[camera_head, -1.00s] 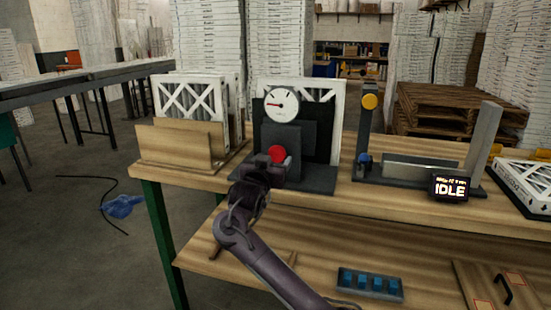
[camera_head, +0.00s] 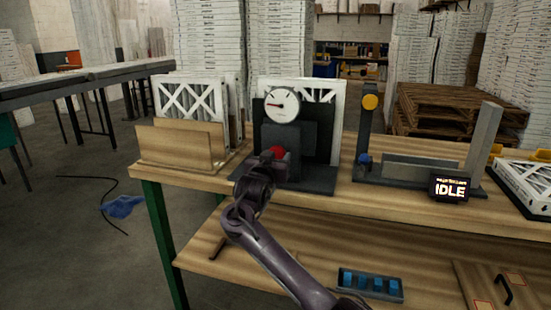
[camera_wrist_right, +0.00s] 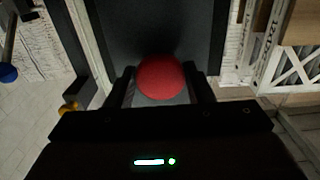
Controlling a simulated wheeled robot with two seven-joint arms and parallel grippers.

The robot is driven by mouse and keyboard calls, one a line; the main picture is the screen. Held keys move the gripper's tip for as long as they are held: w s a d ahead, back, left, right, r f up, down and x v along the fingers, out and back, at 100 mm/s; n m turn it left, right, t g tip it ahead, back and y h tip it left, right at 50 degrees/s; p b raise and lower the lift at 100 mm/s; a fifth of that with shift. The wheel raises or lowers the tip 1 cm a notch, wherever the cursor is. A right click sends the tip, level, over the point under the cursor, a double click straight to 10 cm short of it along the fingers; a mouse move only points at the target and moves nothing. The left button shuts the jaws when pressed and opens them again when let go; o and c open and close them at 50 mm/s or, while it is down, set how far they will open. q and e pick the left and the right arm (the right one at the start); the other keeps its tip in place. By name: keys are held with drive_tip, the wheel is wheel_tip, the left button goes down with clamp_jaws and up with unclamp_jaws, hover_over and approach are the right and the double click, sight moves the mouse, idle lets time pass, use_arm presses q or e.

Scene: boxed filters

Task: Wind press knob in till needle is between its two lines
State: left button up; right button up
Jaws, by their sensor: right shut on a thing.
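The press (camera_head: 306,145) stands on the bench as a dark frame with a filter behind it. Its red knob (camera_head: 279,152) faces me, and it also shows in the right wrist view (camera_wrist_right: 161,78). My right gripper (camera_head: 268,163) is shut on the knob, with one finger on each side in the right wrist view (camera_wrist_right: 161,92). The round white gauge (camera_head: 282,105) sits on top of the press. Its red needle points left; the two lines are too small to make out. My left gripper is not in view.
A wooden holder with white-framed filters (camera_head: 190,98) stands left of the press. To the right are a dark fixture with a yellow knob (camera_head: 370,102) and a display (camera_head: 451,188) reading IDLE. A tray of blue pieces (camera_head: 370,284) lies on the lower shelf.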

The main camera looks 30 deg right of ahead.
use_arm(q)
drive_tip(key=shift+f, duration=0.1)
use_arm(e)
drive_tip(key=shift+f, duration=0.1)
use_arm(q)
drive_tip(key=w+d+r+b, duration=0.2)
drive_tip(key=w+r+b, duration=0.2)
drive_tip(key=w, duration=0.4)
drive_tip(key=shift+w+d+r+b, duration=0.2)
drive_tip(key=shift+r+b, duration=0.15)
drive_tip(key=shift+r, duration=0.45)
use_arm(e)
drive_tip(key=shift+w+a+m, duration=0.1)
drive_tip(key=shift+m, duration=5)
drive_tip(key=o, duration=1)
drive_tip(key=shift+c, duration=0.2)
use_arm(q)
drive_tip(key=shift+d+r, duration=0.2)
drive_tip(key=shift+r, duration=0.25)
use_arm(e)
drive_tip(key=v, duration=0.7)
drive_tip(key=shift+s+a, duration=0.25)
drive_tip(key=shift+s, duration=0.05)
